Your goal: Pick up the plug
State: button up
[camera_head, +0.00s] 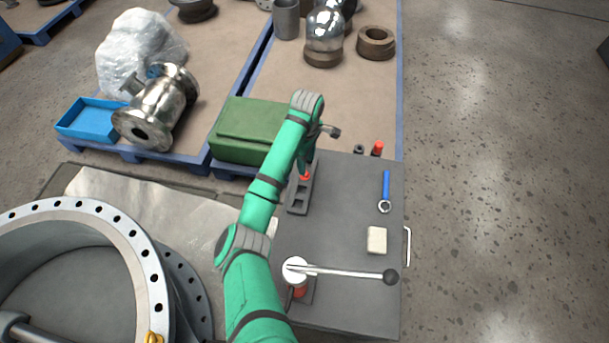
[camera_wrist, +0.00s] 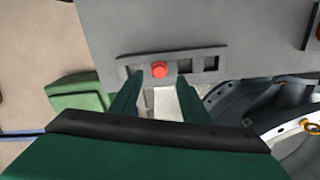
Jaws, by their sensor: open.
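A red-topped plug (camera_head: 306,176) sits in a grey slotted holder (camera_head: 298,201) on the dark bench top. In the wrist view the red plug (camera_wrist: 160,69) shows from above in the middle of the holder (camera_wrist: 213,52), between empty-looking slots. My gripper (camera_wrist: 157,92) is open and empty, its two green fingers spread to either side of the plug's line and pointing at the holder. In the head view my gripper (camera_head: 305,160) is partly hidden by my arm, just above and behind the plug. I cannot tell the exact height gap.
On the bench top (camera_head: 345,210) lie a blue-handled wrench (camera_head: 386,188), a pale block (camera_head: 377,240), another red piece (camera_head: 378,148) and a lever with a black knob (camera_head: 340,272). A green case (camera_head: 245,128) is behind. A large flanged ring (camera_head: 130,235) stands at left.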

jog(key=shift+w+a+f, duration=0.1)
jog(key=shift+f, duration=1.5)
jog(key=shift+a+f, duration=0.1)
jog(key=shift+f, duration=1.5)
jog(key=c, duration=0.9)
